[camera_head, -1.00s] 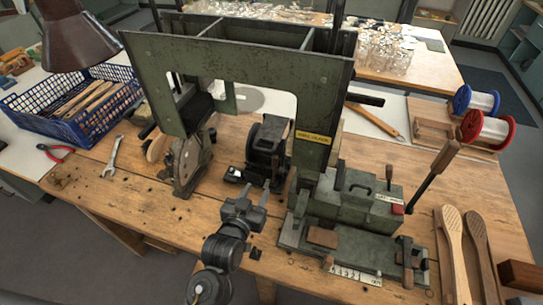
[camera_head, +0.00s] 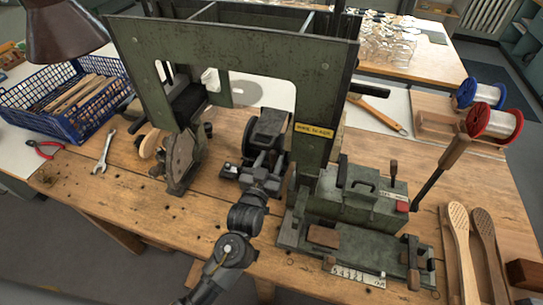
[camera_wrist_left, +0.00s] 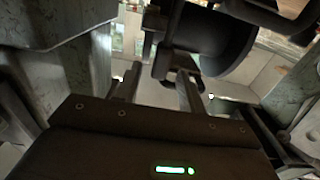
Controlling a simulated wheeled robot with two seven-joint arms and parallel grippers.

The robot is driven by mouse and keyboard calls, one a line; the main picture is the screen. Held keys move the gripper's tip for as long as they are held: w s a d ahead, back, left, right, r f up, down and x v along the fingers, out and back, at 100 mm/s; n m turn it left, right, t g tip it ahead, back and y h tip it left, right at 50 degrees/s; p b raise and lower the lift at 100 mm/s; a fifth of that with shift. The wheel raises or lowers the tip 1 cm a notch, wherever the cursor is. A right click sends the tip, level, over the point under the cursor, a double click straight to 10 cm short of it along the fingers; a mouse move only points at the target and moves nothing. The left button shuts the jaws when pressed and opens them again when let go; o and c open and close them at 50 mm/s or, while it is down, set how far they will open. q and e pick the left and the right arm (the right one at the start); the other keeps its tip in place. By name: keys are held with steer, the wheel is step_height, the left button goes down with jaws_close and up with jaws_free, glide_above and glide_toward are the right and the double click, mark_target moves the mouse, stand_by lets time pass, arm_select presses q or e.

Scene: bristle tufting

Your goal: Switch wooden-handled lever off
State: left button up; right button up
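The wooden-handled lever (camera_head: 453,151) rises from the right side of the green machine (camera_head: 350,215) and leans up and to the right. Its wooden grip is at the top of a dark rod. My left gripper (camera_head: 269,163) is well to the left of it, in front of the dark motor (camera_head: 270,133) under the machine's frame. Its two fingers point away from me and look apart, with nothing clearly between them. In the left wrist view, the fingers (camera_wrist_left: 158,93) stand apart below a dark round part. Whether they touch the motor cannot be told. My right gripper is not in view.
The large green frame (camera_head: 230,60) stands over the motor and a disc (camera_head: 181,158). Red and blue spools (camera_head: 493,123) sit behind the lever. Wooden brush handles (camera_head: 463,240) lie at the right. A wrench (camera_head: 104,152) and blue basket (camera_head: 65,100) are at the left.

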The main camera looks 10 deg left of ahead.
arm_select(q)
steer(key=shift+w+d, duration=0.15)
steer(key=shift+w, duration=0.5)
